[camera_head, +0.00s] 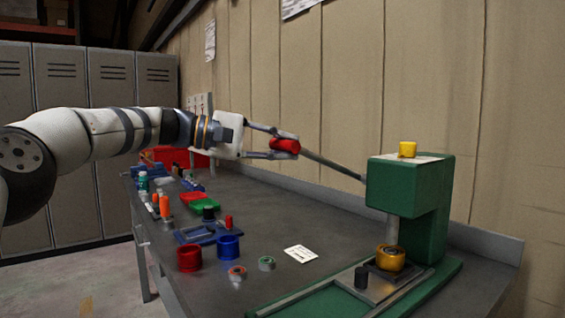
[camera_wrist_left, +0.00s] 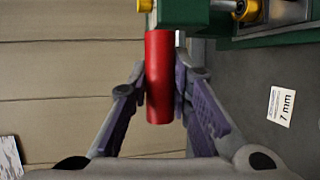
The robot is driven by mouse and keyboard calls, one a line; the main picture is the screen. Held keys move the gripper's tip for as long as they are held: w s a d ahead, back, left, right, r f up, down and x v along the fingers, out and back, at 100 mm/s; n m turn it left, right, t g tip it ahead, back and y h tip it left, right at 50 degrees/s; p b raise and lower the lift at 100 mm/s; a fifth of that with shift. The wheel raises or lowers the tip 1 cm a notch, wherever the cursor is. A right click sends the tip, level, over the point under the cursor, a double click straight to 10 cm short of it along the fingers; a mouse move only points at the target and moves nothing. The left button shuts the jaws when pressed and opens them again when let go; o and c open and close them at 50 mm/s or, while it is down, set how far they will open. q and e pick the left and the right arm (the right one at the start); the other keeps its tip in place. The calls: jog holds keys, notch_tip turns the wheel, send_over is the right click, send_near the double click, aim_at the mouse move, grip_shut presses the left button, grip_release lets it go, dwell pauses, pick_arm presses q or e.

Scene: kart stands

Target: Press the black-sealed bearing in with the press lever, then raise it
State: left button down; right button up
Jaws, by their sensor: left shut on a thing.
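My left gripper (camera_head: 285,147) is shut on the red handle (camera_wrist_left: 159,80) of the press lever (camera_head: 335,167). The lever slopes up and left from the green press (camera_head: 410,190). In the left wrist view the red handle runs between both fingers. A grey ram (camera_head: 392,231) reaches down to a yellow-orange round part (camera_head: 390,258) on the press bed; I cannot tell whether they touch. I cannot make out the black-sealed bearing there. My right gripper is not in view.
On the grey bench (camera_head: 330,235) lie an orange-faced ring (camera_head: 237,272), a green-faced ring (camera_head: 267,263) and a white card (camera_head: 300,254). Red (camera_head: 189,258) and blue (camera_head: 229,247) cups stand to the left. A wall runs behind.

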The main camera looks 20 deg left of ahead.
pick_arm(q)
jog(key=shift+w+d+r, duration=0.1)
jog(key=shift+w+r, duration=0.05)
jog(key=shift+r, duration=0.8)
jog(key=c, duration=1.5)
grip_release()
jog(key=shift+o, duration=0.3)
jog(key=shift+w+d, duration=0.1)
jog(key=shift+f, duration=0.2)
jog(key=v, duration=1.2)
